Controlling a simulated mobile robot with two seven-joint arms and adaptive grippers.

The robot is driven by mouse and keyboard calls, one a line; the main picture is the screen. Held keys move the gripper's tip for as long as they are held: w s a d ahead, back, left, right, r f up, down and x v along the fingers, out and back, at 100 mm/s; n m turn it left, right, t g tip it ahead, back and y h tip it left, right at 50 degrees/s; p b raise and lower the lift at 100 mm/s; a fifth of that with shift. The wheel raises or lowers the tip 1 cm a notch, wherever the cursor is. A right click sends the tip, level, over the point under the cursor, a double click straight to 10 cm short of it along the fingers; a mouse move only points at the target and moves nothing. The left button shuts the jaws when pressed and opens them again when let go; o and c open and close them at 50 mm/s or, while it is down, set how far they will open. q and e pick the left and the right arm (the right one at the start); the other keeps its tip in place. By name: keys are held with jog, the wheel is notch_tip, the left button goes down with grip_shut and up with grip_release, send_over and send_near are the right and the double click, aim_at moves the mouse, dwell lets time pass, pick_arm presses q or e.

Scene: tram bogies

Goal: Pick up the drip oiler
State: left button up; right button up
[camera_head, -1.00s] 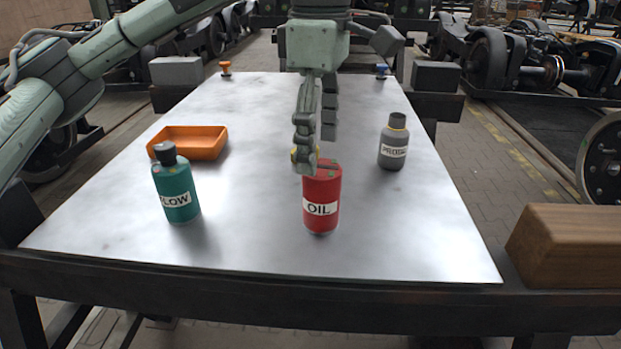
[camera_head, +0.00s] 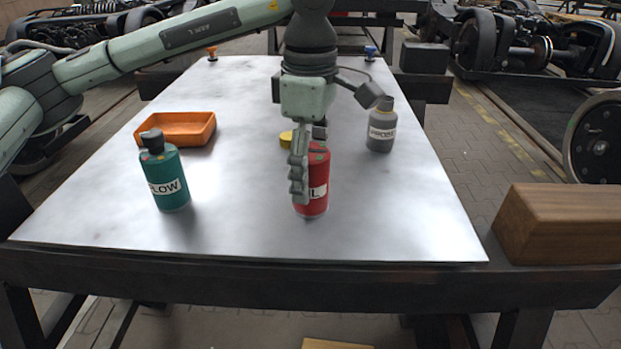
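A red bottle labelled OIL (camera_head: 319,192), which looks like the drip oiler, stands upright on the metal table. My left gripper (camera_head: 308,165) has come down over it from above. One finger lies across the near left side of the bottle and covers part of its label. The other finger is mostly hidden behind the bottle's top, so I cannot tell whether the fingers press on it. The bottle's base appears to be on the table. My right gripper is not in view.
A teal bottle labelled FLOW (camera_head: 169,182) stands to the left and a grey bottle (camera_head: 381,130) to the right. An orange tray (camera_head: 176,142) lies at the back left. A small yellow thing (camera_head: 287,138) shows behind the gripper. A wooden block (camera_head: 560,225) is at the right.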

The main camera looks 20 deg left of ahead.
pick_arm(q)
jog(key=c, duration=1.2)
jog(key=shift+o, duration=0.2)
jog(key=shift+r, duration=0.1)
